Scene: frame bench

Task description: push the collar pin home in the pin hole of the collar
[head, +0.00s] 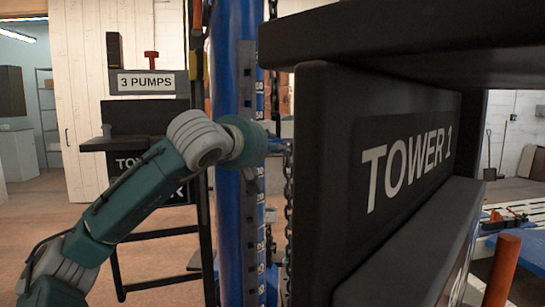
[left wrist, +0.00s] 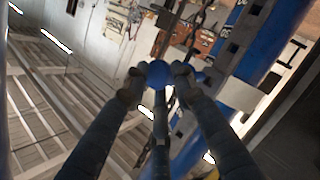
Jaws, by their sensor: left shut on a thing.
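In the left wrist view, my left gripper (left wrist: 158,78) is shut on a round blue knob, which I take for the head of the collar pin (left wrist: 157,70). A dark shaft shows below the knob between the fingers. A blue column (left wrist: 245,65) with a dark slotted strip runs beside the fingers. In the head view, my left arm reaches across the blue column (head: 226,180); its gripper is mostly hidden by the column and the TOWER 1 panel. I cannot make out the collar or its pin hole, nor how deep the pin sits. My right gripper is not in view.
The black TOWER 1 panel (head: 375,150) fills the right of the head view, close to the column. A chain (head: 289,200) hangs beside the column. A 3 PUMPS sign (head: 146,82) stands behind on the left. An orange-red post (head: 502,270) stands at lower right.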

